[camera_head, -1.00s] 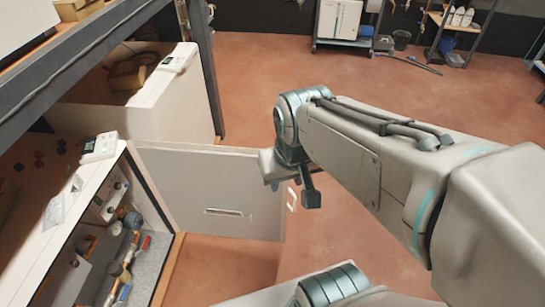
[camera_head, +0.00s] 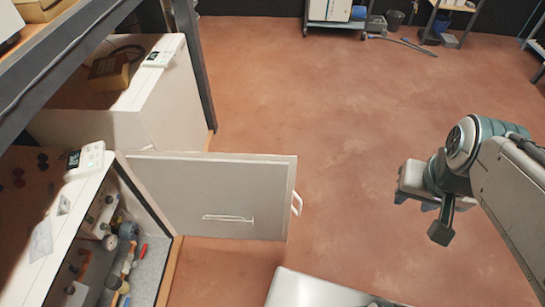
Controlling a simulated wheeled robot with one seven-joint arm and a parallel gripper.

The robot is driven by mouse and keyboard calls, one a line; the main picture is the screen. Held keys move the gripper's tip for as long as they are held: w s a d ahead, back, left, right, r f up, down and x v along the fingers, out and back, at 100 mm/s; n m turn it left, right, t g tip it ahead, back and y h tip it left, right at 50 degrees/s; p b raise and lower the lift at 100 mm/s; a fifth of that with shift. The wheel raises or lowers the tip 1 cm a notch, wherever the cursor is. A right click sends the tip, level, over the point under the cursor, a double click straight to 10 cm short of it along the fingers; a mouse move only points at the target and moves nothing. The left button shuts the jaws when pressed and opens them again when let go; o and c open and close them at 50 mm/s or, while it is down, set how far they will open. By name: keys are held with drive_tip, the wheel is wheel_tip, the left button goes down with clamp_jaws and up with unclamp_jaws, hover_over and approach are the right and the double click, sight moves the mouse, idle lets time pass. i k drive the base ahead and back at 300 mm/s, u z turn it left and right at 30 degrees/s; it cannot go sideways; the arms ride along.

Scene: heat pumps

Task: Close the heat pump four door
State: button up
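The heat pump door (camera_head: 235,190) stands wide open from its hinge side near the front of the left unit. It is a flat light panel with a slot-like handle on its inner face and a white handle (camera_head: 297,203) at its free edge. The open heat pump (camera_head: 60,225) shows pipes and valves inside. I cannot read a number on it. My gripper (camera_head: 415,197) is at the right, above the floor, clear of the door. Its fingers point down and are partly hidden by the wrist, so their opening is not clear.
A second white unit (camera_head: 150,110) with a small display stands behind the open one, under dark metal framing (camera_head: 75,60). The red floor (camera_head: 350,110) right of the door is free. A shelf and bins (camera_head: 393,20) stand far back. A pale part of my body shows at the bottom.

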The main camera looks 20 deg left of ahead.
sight(182, 187)
drive_tip(key=z, duration=0.05)
drive_tip(key=i, duration=3.05)
drive_tip(key=u, duration=4.2)
